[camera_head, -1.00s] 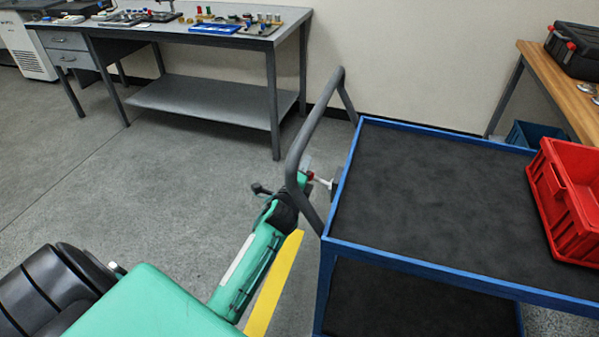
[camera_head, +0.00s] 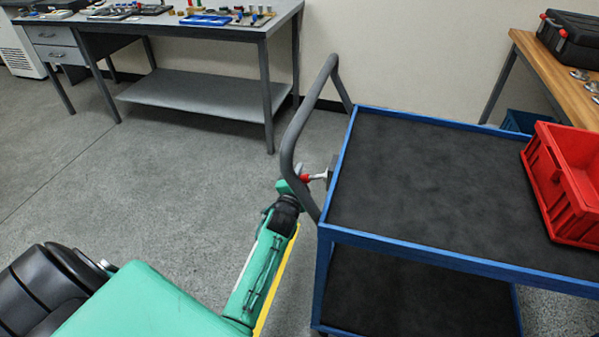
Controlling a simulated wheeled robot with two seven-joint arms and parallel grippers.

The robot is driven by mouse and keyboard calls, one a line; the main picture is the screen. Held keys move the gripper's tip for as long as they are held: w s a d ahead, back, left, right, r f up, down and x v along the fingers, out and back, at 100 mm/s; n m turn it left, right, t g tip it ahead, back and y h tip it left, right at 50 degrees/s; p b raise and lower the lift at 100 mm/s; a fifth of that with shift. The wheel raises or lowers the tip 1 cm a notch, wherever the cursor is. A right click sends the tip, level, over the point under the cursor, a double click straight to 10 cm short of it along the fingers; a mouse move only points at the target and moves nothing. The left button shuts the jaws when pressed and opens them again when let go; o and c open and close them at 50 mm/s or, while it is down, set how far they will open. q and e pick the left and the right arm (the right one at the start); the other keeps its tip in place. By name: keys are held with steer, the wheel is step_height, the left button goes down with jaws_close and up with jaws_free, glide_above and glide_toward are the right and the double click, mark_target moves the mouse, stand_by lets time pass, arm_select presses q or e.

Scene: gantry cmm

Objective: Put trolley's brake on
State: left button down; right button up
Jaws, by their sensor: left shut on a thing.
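The trolley (camera_head: 420,248) has a blue frame, black shelves and a grey push handle (camera_head: 291,135) on its left end. A brake lever (camera_head: 319,176) with a red grip and a pale shank sticks out from a dark mount below the top shelf's left edge. The lever slants, its red end lower than its mount. My left gripper (camera_head: 301,181) is shut on the red end. It is small in view and partly behind the handle, so the fingers are hard to make out. My right gripper is not in view.
A red crate (camera_head: 567,212) stands on the trolley's right side. A grey bench (camera_head: 206,30) with small parts is at the back left. A wooden table (camera_head: 553,66) with a black case (camera_head: 570,42) is at the right. The floor (camera_head: 150,190) to the left is clear.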

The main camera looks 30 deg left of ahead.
arm_select(q)
steer(key=shift+d+f+n, duration=0.15)
steer(key=shift+f+n, duration=0.15)
steer(key=shift+n, duration=0.1)
steer(key=c, duration=1.2)
jaws_free()
steer(key=v, duration=1.3)
steer(key=shift+s+p, duration=0.3)
steer(key=shift+s, duration=0.1)
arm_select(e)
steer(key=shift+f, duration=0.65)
arm_select(q)
steer(key=shift+f, duration=0.15)
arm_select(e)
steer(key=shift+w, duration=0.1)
